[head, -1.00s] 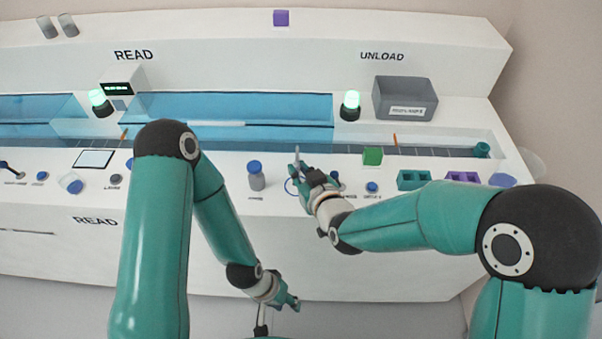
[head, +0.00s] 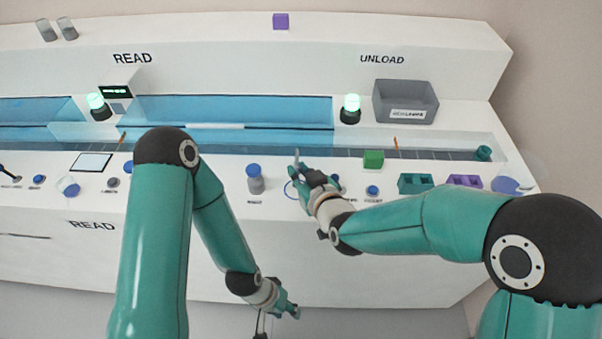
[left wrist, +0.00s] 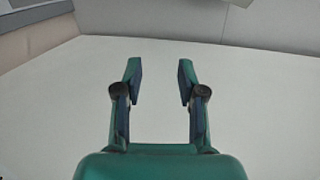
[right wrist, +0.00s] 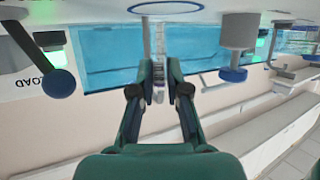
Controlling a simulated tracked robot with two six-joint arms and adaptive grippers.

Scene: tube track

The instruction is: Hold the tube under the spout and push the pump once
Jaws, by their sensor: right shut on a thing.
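My right gripper (head: 302,174) is shut on a thin clear-grey tube (head: 297,157), which stands up from its fingertips above the console's front ledge. In the right wrist view the fingers (right wrist: 160,75) close around it. The pump (head: 255,184), a grey cylinder with a blue cap, stands just left of the gripper, apart from it. It also shows, upside down, in the right wrist view (right wrist: 238,33). I cannot clearly make out the spout. My left gripper (head: 288,307) is open and empty, low in front of the console. Its spread fingers show in the left wrist view (left wrist: 159,78).
A blue ring mark (head: 289,190) lies beside the right gripper. A green block (head: 373,159), a blue knob (head: 372,190), a teal rack (head: 415,183) and a purple rack (head: 464,181) are to the right. A grey bin (head: 405,101) stands behind.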

